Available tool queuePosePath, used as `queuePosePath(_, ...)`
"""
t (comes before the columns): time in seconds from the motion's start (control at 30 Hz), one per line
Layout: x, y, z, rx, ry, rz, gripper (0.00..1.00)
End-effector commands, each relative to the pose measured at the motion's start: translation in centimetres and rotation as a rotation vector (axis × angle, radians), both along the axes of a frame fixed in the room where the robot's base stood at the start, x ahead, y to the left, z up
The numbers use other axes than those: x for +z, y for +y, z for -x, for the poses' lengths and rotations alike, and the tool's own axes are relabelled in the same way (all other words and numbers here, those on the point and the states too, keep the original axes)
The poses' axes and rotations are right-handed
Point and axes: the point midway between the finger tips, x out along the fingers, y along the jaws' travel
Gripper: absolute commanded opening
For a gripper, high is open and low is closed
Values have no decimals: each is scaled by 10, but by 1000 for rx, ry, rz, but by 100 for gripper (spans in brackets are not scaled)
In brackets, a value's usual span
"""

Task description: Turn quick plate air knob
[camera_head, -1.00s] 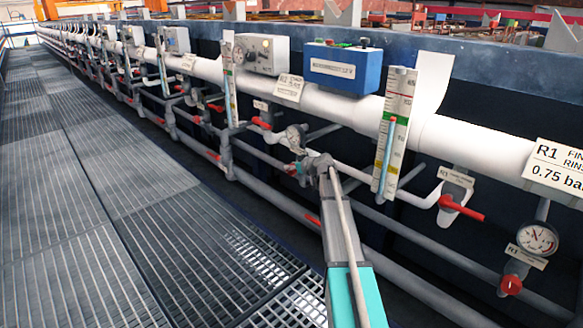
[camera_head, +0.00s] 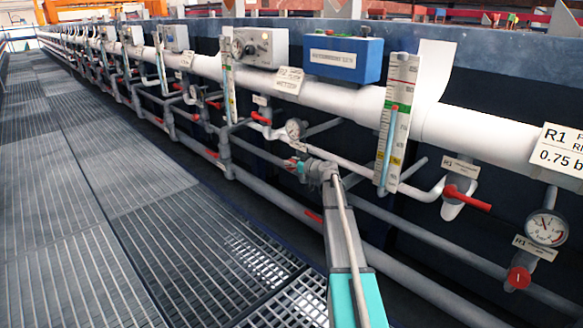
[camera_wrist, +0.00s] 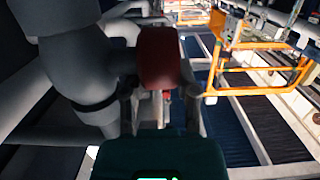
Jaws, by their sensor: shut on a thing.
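A red knob (camera_wrist: 162,58) fills the upper middle of the wrist view, next to a thick grey pipe. My gripper (camera_wrist: 160,98) is shut on it, with one dark finger on each side. In the head view my gripper (camera_head: 294,165) reaches the pipework at the middle, below a small round gauge (camera_head: 296,129). There the held knob is mostly hidden by my wrist, and its turn angle cannot be told. The label of this knob is not readable.
A red-handled valve (camera_head: 467,200), a pressure gauge (camera_head: 547,228) and a red knob (camera_head: 519,277) are at right. A flow tube (camera_head: 395,125) stands close to my arm. A blue box (camera_head: 343,58) sits above. The grated walkway (camera_head: 110,200) at left is clear.

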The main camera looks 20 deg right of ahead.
Motion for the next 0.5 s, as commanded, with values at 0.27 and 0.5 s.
queuePosePath(0.27,0,1,0,1,-17,-5,0)
queuePosePath(0.5,0,1,0,1,-16,-5,62)
